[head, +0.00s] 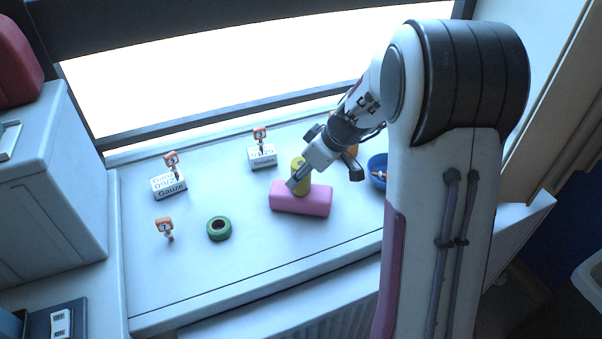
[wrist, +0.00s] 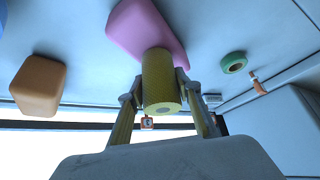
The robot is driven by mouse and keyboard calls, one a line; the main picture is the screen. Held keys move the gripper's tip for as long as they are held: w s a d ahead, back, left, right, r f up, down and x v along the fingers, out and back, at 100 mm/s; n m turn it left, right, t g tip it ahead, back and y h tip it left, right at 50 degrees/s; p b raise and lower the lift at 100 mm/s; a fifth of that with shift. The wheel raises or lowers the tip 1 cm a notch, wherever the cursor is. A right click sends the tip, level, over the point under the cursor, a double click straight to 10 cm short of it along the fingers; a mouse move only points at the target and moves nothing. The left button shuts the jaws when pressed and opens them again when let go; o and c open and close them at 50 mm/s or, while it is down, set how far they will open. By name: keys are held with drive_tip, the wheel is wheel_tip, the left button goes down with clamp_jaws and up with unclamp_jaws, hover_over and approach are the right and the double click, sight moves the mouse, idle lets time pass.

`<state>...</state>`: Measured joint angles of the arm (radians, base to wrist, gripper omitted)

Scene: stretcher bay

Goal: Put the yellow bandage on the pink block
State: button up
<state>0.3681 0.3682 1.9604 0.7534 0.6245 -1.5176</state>
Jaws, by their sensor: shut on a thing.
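The yellow bandage (wrist: 160,82) is a roll held between the two fingers of my gripper (wrist: 160,98) in the wrist view. In the head view the yellow bandage (head: 299,166) stands upright at the pink block (head: 301,204), over its upper surface. My gripper (head: 298,180) is shut on the bandage from the right and above. The pink block (wrist: 143,28) also shows just beyond the bandage in the wrist view. I cannot tell whether the bandage touches the block or hangs slightly above it.
A green tape ring (head: 219,228) lies left of the pink block. A blue bowl (head: 377,171) is at right. An orange block (wrist: 39,85) is near my gripper. The front left surface is clear.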

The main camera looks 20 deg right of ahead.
drive_tip(key=shift+f, duration=0.1)
drive_tip(key=o, duration=1.1)
drive_tip(key=shift+v, duration=0.95)
drive_tip(key=v, duration=1)
drive_tip(key=shift+s+a+r, duration=0.1)
drive_tip(key=shift+r, duration=0.15)
